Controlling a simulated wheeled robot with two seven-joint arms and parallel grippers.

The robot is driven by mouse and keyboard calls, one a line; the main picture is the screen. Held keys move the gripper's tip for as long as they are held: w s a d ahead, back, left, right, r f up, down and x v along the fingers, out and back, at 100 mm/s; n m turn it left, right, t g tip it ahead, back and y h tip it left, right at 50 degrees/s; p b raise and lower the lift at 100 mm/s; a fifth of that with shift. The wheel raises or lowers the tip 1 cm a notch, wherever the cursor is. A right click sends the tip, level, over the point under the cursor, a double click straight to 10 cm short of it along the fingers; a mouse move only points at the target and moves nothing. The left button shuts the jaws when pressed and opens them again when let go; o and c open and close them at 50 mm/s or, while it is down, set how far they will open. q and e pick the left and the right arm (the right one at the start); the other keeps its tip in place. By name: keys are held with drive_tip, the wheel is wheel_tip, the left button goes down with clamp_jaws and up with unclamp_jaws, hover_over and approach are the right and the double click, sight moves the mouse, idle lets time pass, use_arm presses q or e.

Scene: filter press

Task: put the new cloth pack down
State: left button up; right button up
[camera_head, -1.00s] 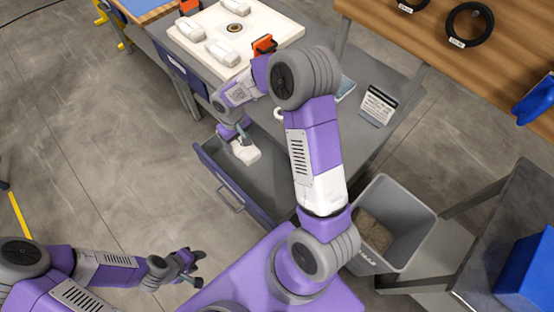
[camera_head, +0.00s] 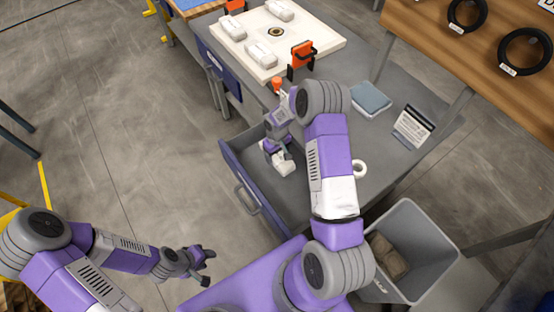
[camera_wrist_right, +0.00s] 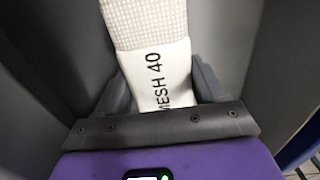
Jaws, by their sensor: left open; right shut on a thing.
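My right gripper (camera_head: 280,155) is shut on a white cloth pack (camera_head: 284,166), seen from above in the head view. The pack also shows in the right wrist view (camera_wrist_right: 152,45), with a woven texture at its far end and the black print "MESH 40" near the fingers. The gripper and pack are over or inside the open drawer (camera_head: 250,195) of the grey bench. I cannot tell whether the pack touches the drawer floor. My left gripper (camera_head: 200,265) is open and empty, low at the left, away from the drawer.
A folded blue-grey cloth (camera_head: 370,98), a white ring (camera_head: 359,169) and a small sign (camera_head: 413,126) are on the bench. A grey bin (camera_head: 440,245) holds brown packs (camera_head: 388,258).

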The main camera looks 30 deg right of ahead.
sight(277, 159)
drive_tip(key=shift+f+b, duration=0.35)
drive_tip(key=shift+f, duration=1.45)
drive_tip(key=shift+f, duration=0.1)
drive_tip(key=o, duration=0.9)
wheel_tip(277, 159, up, 12)
drive_tip(key=shift+r+p, duration=0.15)
drive_tip(key=shift+p, duration=1.1)
